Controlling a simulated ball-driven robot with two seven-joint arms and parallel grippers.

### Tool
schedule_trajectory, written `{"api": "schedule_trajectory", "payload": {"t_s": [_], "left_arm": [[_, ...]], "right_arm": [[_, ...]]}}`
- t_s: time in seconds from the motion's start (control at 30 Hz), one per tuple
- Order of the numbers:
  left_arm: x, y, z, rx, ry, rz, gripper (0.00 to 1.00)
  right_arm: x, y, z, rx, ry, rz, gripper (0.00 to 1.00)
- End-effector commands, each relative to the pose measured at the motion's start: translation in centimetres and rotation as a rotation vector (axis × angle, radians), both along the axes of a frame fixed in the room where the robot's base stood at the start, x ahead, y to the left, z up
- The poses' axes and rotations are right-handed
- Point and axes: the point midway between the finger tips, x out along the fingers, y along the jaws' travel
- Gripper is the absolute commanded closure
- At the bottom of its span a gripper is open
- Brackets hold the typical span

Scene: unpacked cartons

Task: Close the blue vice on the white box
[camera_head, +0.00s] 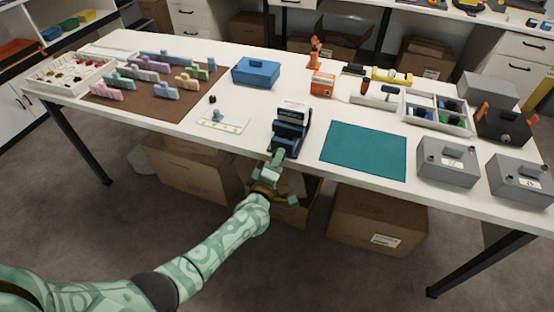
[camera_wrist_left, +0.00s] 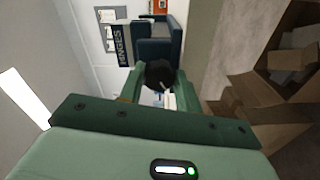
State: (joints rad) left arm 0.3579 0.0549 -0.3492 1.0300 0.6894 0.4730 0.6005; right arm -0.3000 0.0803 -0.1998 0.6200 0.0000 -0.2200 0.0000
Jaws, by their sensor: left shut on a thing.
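The dark blue vice (camera_head: 290,138) stands at the front edge of the white table. The white box (camera_head: 294,105) shows at the vice's upper end, with a dark label band. In the left wrist view the vice (camera_wrist_left: 160,48) lies beyond my fingers, and a label reading "HINGES" (camera_wrist_left: 124,45) shows beside it. My left gripper (camera_head: 273,164) is at the vice's near end and is shut on a round black knob (camera_wrist_left: 159,74), seen between its two green fingers. I cannot tell whether the jaws touch the box. My right gripper is not in view.
A teal mat (camera_head: 364,150) lies right of the vice, and a small white strip (camera_head: 222,122) lies left. A blue toolbox (camera_head: 256,71) and an orange box (camera_head: 322,84) stand behind. Grey boxes (camera_head: 447,162) stand at right.

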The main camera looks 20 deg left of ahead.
Motion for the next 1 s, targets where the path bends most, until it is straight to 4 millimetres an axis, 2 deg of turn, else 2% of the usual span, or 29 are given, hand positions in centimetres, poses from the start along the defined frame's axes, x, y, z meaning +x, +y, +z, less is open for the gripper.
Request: {"api": "schedule_trajectory", "payload": {"t_s": [0.6,1.0], "left_arm": [[-0.2,0.0,-0.5,0.583,-0.014,-0.004,0.89],[-0.2,0.1,-0.6,0.884,-0.024,-0.004,0.89]], "right_arm": [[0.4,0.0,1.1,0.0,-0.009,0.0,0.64],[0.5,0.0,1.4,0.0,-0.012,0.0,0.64]]}}
